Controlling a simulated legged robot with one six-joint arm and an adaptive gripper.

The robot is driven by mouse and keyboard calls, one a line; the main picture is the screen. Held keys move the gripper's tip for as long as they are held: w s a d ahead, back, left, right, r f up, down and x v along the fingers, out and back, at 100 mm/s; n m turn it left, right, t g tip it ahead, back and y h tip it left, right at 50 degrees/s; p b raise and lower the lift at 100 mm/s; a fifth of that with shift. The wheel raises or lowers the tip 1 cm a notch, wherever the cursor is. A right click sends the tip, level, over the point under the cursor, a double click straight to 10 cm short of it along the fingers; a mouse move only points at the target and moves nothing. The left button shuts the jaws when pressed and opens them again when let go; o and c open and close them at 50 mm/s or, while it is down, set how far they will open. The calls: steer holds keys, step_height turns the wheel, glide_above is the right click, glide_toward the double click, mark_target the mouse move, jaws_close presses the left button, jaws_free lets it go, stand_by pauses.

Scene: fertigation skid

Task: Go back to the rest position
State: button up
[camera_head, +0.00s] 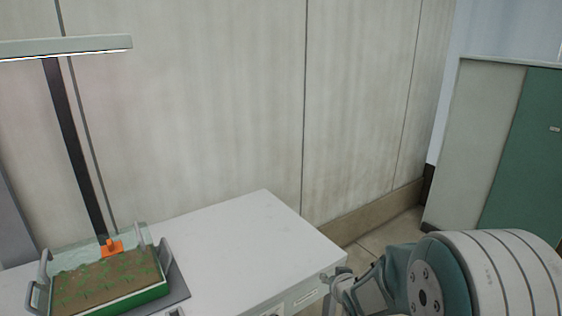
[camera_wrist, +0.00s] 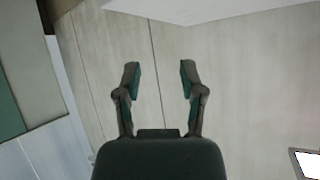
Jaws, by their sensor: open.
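My gripper (camera_wrist: 157,78) shows in the wrist view with its two fingers spread apart and nothing between them. The wall and a pale table edge lie behind it there. In the head view part of my arm is at the lower right, beside the right end of the white table (camera_head: 250,235). My fingertips cannot be made out clearly in that view.
A tray (camera_head: 150,292) with soil and small seedlings stands on the table at the left, under a lamp (camera_head: 65,45) on a dark post. An orange piece (camera_head: 111,248) is at the post's foot. A green and grey cabinet (camera_head: 490,150) stands at the right. The table's right part is clear.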

steer(key=s+d+r+g+h, duration=0.2)
steer(key=s+d+r, duration=0.1)
steer(key=s+r, duration=0.85)
steer(key=s+r+g, duration=0.1)
steer(key=s+r, duration=0.1)
steer(key=s, duration=0.7)
steer(key=s+a+r+g, duration=0.1)
steer(key=s+g, duration=0.1)
steer(key=s, duration=0.7)
steer(key=shift+s+r+g, duration=0.2)
steer(key=shift+r+g, duration=0.1)
steer(key=shift+r, duration=0.1)
steer(key=shift+a, duration=0.15)
